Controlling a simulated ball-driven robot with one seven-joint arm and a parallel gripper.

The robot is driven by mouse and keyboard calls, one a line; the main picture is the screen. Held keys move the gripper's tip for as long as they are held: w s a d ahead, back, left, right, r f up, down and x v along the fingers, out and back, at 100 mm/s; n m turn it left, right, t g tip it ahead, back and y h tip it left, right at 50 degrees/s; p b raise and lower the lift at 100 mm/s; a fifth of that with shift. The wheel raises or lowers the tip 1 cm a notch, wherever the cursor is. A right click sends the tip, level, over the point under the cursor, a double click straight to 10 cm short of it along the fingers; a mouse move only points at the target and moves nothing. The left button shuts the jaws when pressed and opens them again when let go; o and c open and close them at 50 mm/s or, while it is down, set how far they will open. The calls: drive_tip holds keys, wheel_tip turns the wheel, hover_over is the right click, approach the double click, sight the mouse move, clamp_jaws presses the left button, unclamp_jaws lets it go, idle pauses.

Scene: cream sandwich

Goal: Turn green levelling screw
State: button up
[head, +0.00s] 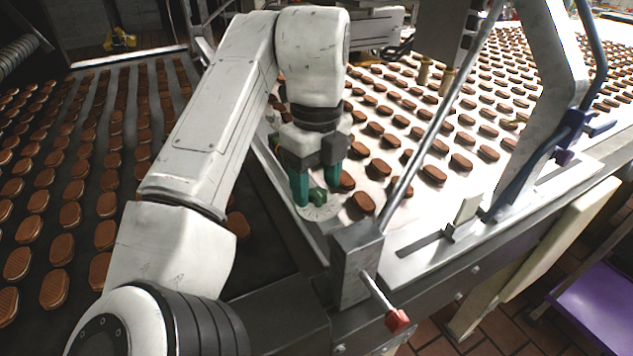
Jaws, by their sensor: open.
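The green levelling screw (317,196) is a small green knob on a pale round dial plate (318,212) at the near left corner of the light conveyor. My gripper (315,190) points down over it, with green fingers. The fingers are apart, one to the left and one to the right of the screw. The left finger stands close beside the screw; I cannot tell if either finger touches it. Part of the screw is hidden behind the fingers.
A dark conveyor with rows of brown biscuits (70,214) lies left, and a light one with biscuits lies right. A grey post (357,262) with a slanted rod and a red-tipped lever (396,320) stands close by. A purple surface (600,305) is lower right.

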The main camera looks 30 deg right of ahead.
drive_tip(key=shift+f, duration=0.25)
drive_tip(key=c, duration=1)
